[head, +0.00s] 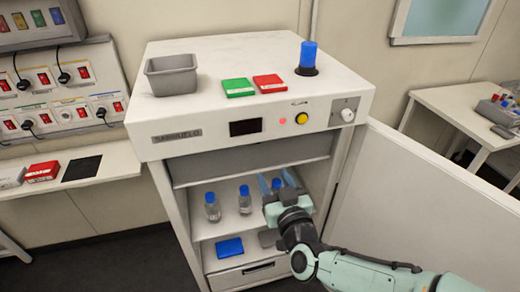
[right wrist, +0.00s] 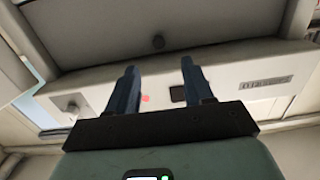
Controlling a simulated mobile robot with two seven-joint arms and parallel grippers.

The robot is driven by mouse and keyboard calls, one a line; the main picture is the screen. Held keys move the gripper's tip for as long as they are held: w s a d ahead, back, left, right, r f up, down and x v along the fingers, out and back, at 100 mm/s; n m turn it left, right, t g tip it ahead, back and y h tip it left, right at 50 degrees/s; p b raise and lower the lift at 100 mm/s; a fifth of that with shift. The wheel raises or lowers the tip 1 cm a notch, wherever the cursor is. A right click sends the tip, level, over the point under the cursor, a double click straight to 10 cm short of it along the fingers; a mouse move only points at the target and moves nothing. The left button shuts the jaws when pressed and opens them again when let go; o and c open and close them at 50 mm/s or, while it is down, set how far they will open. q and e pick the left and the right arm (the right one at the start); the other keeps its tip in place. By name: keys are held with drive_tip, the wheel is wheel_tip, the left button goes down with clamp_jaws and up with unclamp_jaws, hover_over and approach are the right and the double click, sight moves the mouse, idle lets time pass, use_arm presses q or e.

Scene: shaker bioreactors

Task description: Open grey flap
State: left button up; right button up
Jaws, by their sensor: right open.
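The grey flap (head: 245,160) is a wide panel just below the control panel of the white cabinet, above the open shelf space. My right gripper (head: 277,182) is at the cabinet opening, just below the right part of the flap. My left gripper is not in view.
The cabinet's white door (head: 425,215) stands open at the right, beside my right arm. Blue-capped bottles (head: 212,207) stand on the shelf inside, with a blue box (head: 229,248) below. A grey bin (head: 171,75) and a blue-topped item (head: 307,58) stand on top.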

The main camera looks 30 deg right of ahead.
drive_tip(key=r, duration=0.1)
drive_tip(key=p, duration=0.2)
approach(260, 145)
drive_tip(key=w+r, duration=0.1)
drive_tip(key=w, duration=0.1)
drive_tip(key=w+r, duration=0.1)
drive_tip(key=w, duration=0.1)
drive_tip(key=w+r, duration=0.1)
drive_tip(key=w, duration=0.1)
drive_tip(key=shift+d, duration=0.25)
clamp_jaws()
